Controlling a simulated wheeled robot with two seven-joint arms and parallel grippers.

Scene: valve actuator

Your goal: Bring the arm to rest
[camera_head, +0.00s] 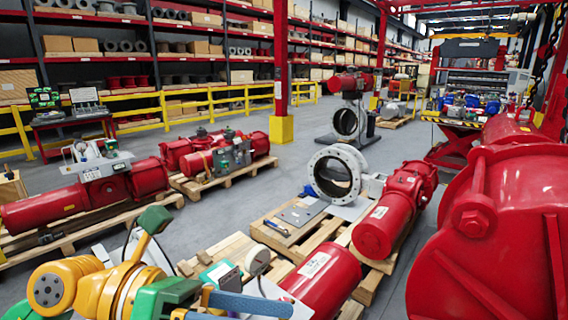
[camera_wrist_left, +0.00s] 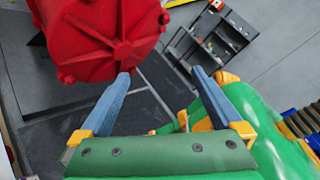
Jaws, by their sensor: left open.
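My left arm, green and yellow, comes in at the lower left of the head view. My left gripper (camera_head: 248,303) has blue fingers and shows low in that view, in front of a red cylinder (camera_head: 322,284) on a pallet. In the left wrist view my left gripper (camera_wrist_left: 161,75) is open, with its fingers well apart and nothing between them but dark floor. A ribbed red end cap (camera_wrist_left: 100,38) lies beyond the left finger. Whether the finger touches it, I cannot tell. My right gripper does not show.
A large red actuator housing (camera_head: 497,235) fills the right side. Another red actuator (camera_head: 87,196) lies at left. Yellow railing (camera_head: 215,101) and shelves stand behind. Grey floor is clear mid-scene.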

